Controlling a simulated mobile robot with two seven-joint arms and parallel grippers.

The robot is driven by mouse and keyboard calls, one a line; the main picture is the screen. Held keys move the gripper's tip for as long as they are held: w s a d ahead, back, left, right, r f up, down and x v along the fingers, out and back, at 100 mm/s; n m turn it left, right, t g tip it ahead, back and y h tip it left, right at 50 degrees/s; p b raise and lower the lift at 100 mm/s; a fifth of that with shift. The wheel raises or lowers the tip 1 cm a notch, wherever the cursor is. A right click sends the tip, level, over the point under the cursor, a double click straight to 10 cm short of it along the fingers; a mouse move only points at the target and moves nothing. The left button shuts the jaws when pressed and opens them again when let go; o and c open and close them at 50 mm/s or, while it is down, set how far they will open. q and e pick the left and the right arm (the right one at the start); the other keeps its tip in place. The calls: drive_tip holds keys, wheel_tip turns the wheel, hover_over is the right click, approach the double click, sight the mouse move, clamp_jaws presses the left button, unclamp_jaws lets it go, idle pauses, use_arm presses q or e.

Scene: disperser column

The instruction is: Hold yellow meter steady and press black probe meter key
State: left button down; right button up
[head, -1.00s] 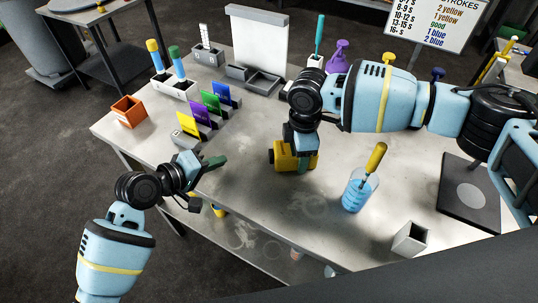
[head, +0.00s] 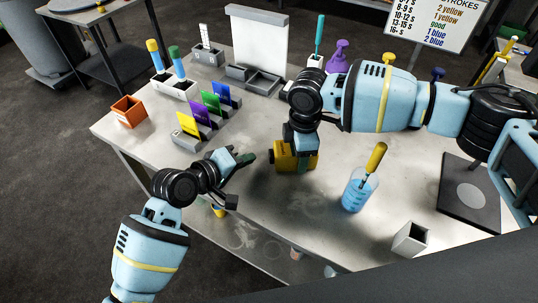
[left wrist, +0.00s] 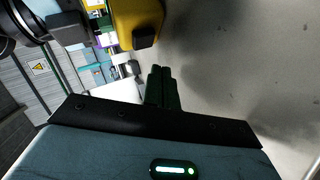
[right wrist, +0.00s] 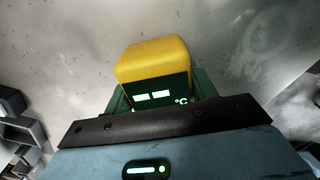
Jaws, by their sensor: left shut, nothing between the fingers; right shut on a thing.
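In the right wrist view the meter (right wrist: 152,60) sits between the green fingers, with a lit display reading in °C. A black key (left wrist: 144,38) sticks out of the meter's side in the left wrist view. My left gripper (head: 250,158) is shut and empty, its green fingertips pointing at the meter's left side, a short gap from the key. The closed fingertips (left wrist: 162,72) also show in the left wrist view, apart from the key.
A beaker of blue liquid (head: 355,192) with a yellow-handled tool stands right of the meter. Coloured cards (head: 212,102) in holders and an orange box (head: 129,111) are at the left. A grey open container (head: 410,239) stands near the front edge. The table between is clear.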

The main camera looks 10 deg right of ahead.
sight(260, 168)
use_arm(q)
drive_tip(key=shift+d, duration=0.85)
drive_tip(key=shift+d, duration=0.15)
idle(1.4)
drive_tip(key=shift+s+d, duration=0.1)
drive_tip(key=shift+d, duration=0.15)
drive_tip(key=shift+d, duration=0.55)
idle(1.0)
drive_tip(key=shift+a, duration=0.95)
drive_tip(key=shift+w+a, duration=0.2)
drive_tip(key=shift+a, duration=2.35)
